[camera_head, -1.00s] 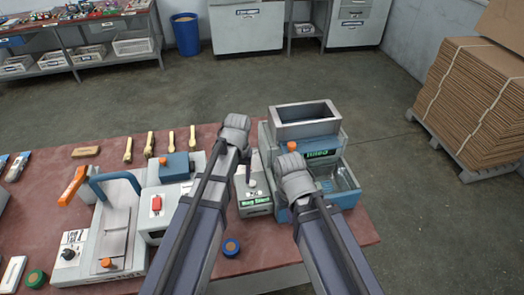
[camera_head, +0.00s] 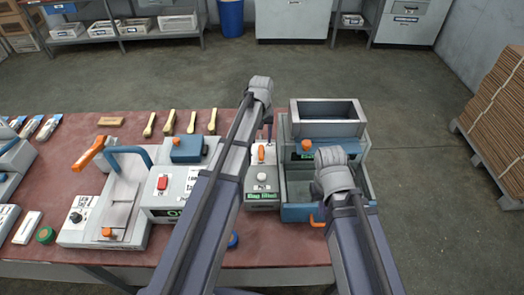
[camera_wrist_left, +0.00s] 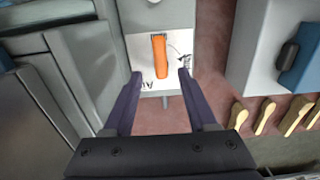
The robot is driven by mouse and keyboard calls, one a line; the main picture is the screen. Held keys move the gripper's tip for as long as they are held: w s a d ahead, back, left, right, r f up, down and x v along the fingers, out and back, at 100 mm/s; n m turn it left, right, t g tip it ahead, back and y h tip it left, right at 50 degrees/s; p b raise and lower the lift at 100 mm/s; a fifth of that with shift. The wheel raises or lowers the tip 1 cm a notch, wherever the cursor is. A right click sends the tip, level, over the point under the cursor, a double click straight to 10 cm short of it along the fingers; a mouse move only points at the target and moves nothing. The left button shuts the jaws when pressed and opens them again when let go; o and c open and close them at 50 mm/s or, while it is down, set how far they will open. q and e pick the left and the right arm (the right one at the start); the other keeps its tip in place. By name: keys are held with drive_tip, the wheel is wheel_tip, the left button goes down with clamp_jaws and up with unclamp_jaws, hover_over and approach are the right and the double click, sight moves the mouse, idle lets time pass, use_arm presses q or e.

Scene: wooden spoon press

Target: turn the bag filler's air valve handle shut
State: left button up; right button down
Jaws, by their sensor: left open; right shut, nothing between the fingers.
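The bag filler (camera_head: 263,178) is a small grey machine with a white knob and a green label, near the right part of the bench. Its orange air valve handle (camera_head: 262,153) sits on a white plate at its back. In the left wrist view the handle (camera_wrist_left: 160,57) points along the picture's vertical, with part of the "Air" lettering beside it. My left gripper (camera_wrist_left: 157,84) is open and empty, its fingertips on either side of the handle's near end and apart from it. My right gripper (camera_head: 333,182) is over the blue machine; it is shut and empty, its fingers largely hidden.
The blue-grey hopper machine (camera_head: 327,115) stands right beside the bag filler. A grey sealer-like machine (camera_head: 178,190) with a red switch is at its left. Several wooden spoons (camera_head: 170,123) lie at the bench's back.

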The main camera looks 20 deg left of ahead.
sight(261, 151)
use_arm(q)
wheel_tip(261, 151, down, 6)
drive_tip(key=b, duration=0.5)
drive_tip(key=shift+f+b, duration=0.2)
drive_tip(key=shift+b, duration=0.1)
clamp_jaws()
